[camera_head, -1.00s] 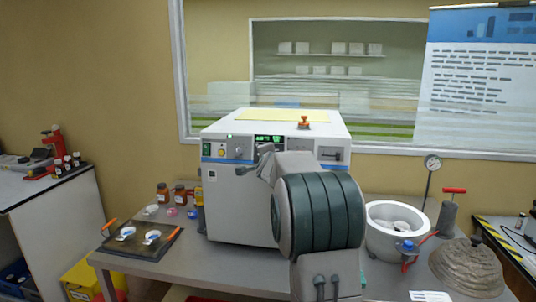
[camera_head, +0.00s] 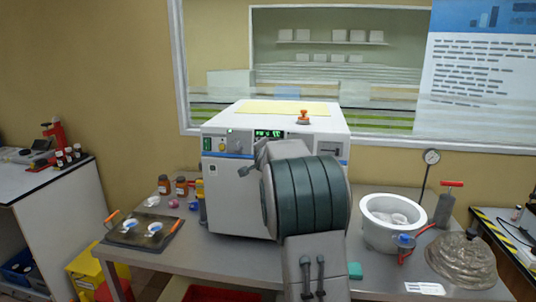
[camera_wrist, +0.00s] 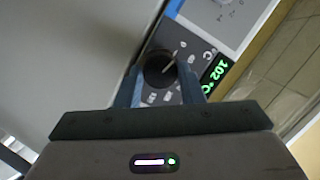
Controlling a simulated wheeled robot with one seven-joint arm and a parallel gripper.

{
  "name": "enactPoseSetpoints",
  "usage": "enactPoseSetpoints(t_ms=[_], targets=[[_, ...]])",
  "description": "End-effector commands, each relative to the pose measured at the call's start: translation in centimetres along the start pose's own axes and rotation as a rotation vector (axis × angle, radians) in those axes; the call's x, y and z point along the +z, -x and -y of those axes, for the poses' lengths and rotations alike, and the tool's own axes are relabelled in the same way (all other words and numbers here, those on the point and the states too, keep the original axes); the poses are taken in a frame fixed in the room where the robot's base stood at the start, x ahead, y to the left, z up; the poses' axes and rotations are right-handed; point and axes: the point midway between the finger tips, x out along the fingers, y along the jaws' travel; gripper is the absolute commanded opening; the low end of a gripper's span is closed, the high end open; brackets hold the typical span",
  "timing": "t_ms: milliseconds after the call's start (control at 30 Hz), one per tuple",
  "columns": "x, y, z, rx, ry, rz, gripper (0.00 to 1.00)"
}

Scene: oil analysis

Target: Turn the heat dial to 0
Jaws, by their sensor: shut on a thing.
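The heat dial (camera_wrist: 158,68) is a round black knob with a pale pointer line, on the dark control panel in the wrist view. White symbols are printed around it. My gripper (camera_wrist: 163,74) has its two blue fingers on either side of the dial, shut on it. My arm covers the right part of that front, and the dial cannot be made out there.
An orange-handled part (camera_head: 303,117) stands on the machine's top. A white bowl (camera_head: 374,238) and a pressure gauge (camera_head: 432,157) are to the right. A dark tray (camera_head: 124,240) with small dishes and brown bottles (camera_head: 181,186) are to the left.

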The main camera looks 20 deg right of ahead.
Motion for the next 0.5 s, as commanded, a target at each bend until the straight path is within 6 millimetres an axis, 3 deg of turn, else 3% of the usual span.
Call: enactPoseSetpoints(t_ms=[67,100,133,500], targets=[[-0.05,0.03,0.15,-0.003,0.002,-0.002,0.12],[-0.06,0.03,0.16,-0.003,0.002,-0.002,0.45],[-0.06,0.03,0.15,-0.003,0.002,-0.002,0.54],[-0.07,0.30,0.07,-0.002,0.000,-0.002,0.56]])
